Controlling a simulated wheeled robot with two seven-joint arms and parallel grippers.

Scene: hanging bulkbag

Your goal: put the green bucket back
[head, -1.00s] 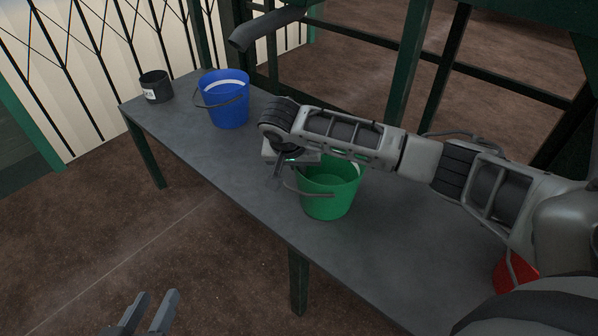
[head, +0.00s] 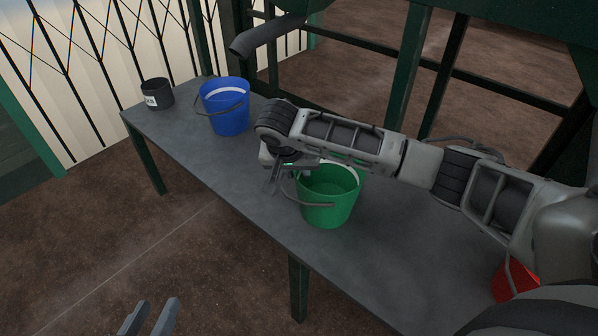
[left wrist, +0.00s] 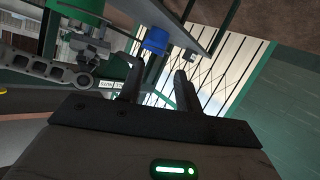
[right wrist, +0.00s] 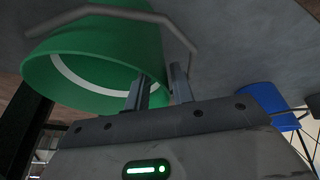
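The green bucket (head: 328,207) stands upright on the grey table, near its front edge. Its grey wire handle (head: 315,204) hangs down on the front left side. My right gripper (head: 272,180) is just left of the bucket, fingers pointing down. In the right wrist view the fingers (right wrist: 162,82) are apart, beside the green bucket (right wrist: 90,62), with the handle arching past them. I see nothing held between them. My right forearm hides part of the bucket's far rim. My left gripper (head: 148,318) is open and empty, low over the floor in front of the table.
The blue bucket (head: 226,112) and a small black pot (head: 157,95) stand at the table's far left end. A red bucket (head: 506,284) is partly hidden by my right arm. The table (head: 200,160) is bare between the blue and green buckets. Green posts stand behind.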

